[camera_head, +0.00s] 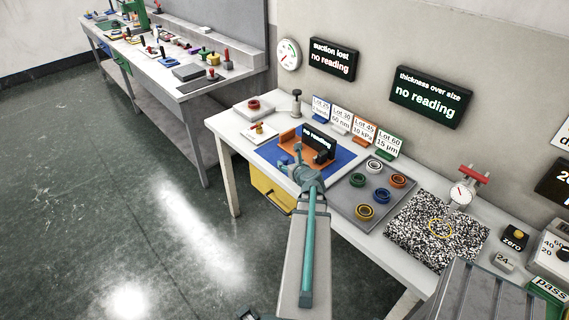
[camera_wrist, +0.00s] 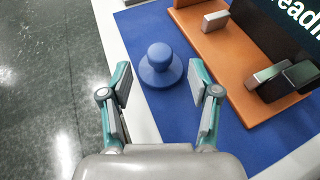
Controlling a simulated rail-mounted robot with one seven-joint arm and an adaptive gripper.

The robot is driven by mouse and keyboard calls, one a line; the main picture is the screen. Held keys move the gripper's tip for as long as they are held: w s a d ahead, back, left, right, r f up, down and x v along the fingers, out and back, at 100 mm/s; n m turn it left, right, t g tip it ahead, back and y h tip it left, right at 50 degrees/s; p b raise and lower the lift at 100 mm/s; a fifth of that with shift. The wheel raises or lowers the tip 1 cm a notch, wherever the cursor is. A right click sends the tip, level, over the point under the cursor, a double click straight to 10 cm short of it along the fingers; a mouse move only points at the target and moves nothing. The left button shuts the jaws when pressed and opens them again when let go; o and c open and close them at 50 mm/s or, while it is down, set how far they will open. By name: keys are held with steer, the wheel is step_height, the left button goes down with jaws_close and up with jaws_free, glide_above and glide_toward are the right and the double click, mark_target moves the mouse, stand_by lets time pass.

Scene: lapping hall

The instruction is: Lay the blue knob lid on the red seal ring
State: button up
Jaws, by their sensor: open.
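The blue knob lid (camera_wrist: 159,70) stands upright on a blue mat in the wrist view, a round knob above a wider disc. My gripper (camera_wrist: 160,84) is open over the mat, its fingers to the left and right of the lid, with gaps on both sides. In the head view my gripper (camera_head: 304,174) is at the front of the mat and the lid is hard to make out. A red ring (camera_head: 254,104), apparently the seal ring, sits on a pale square plate at the bench's far left corner.
An orange fixture (camera_wrist: 228,62) with metal blocks and a dark display stands right of the lid. A grey tray (camera_head: 345,199) holds several coloured rings. A second pale plate (camera_head: 250,136) carries a small red-topped part. Lot cards (camera_head: 341,120) stand behind. A speckled plate (camera_head: 407,238) lies right.

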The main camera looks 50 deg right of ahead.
mark_target(286, 161)
steer(key=shift+p+x, duration=0.75)
steer(key=shift+x, duration=2)
steer(key=shift+s+a+f, duration=0.1)
steer(key=shift+f, duration=0.05)
jaws_close()
